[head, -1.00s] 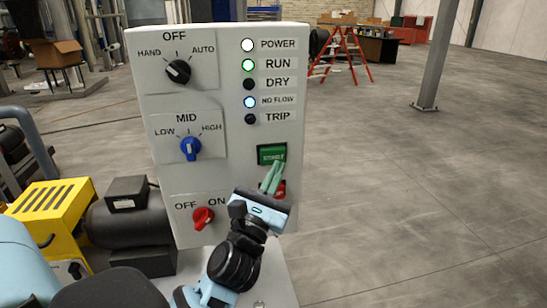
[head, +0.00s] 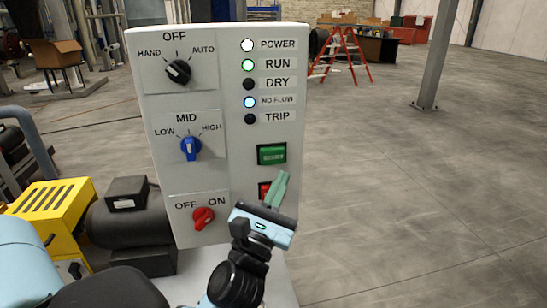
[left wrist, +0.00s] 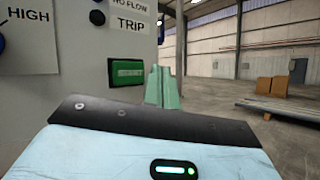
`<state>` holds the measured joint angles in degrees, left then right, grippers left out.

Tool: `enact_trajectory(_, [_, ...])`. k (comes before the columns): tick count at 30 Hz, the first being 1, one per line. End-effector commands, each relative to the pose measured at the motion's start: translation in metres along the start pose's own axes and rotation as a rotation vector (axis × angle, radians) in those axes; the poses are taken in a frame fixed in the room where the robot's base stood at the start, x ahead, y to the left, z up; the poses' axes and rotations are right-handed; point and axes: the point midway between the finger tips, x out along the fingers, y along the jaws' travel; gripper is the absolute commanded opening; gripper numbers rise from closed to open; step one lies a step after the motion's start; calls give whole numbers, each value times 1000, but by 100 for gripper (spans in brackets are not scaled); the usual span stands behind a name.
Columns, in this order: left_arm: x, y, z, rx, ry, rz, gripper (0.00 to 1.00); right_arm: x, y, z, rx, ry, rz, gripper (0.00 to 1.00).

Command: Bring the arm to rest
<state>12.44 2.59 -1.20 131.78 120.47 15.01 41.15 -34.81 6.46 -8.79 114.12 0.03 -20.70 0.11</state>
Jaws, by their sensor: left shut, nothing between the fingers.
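My left gripper (head: 281,189) is in front of the lower right part of the grey control panel (head: 225,215). Its green fingers are together and hold nothing. In the head view they are below the green button (head: 271,154) and overlap part of the red button (head: 264,190). In the left wrist view the shut fingers (left wrist: 162,88) point ahead, to the right of the green button (left wrist: 126,72), and appear apart from it. The POWER, RUN and NO FLOW lamps are lit; DRY and TRIP are dark. My right gripper is not in view.
A black motor (head: 125,225) and yellow housing (head: 50,215) stand to the left. Open floor (head: 430,190) lies to the right.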

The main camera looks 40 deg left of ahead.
Motion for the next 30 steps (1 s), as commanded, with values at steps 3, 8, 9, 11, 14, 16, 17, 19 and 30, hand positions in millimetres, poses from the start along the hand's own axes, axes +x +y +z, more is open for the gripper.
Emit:
enact_trajectory(3, [0,0,0,0,0,0,0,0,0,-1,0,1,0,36])
enact_trajectory(8, [0,0,0,0,0,0,0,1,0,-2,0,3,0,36])
enact_trajectory(9, [0,0,0,0,-1,0,0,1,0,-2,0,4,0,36])
enact_trajectory(11, [0,0,0,0,-1,0,0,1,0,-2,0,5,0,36])
enact_trajectory(14, [-2,-1,-2,20,2,-4,0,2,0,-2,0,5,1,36])
enact_trajectory(16, [-7,-4,-6,87,6,-18,0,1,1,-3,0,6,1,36])
enact_trajectory(17, [-10,-6,-10,131,9,-26,0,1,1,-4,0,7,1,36])
enact_trajectory(19, [-21,-14,-20,264,15,-59,0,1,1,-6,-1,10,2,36])
enact_trajectory(30, [-123,-74,-94,1146,-24,-439,0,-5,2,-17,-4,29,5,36])
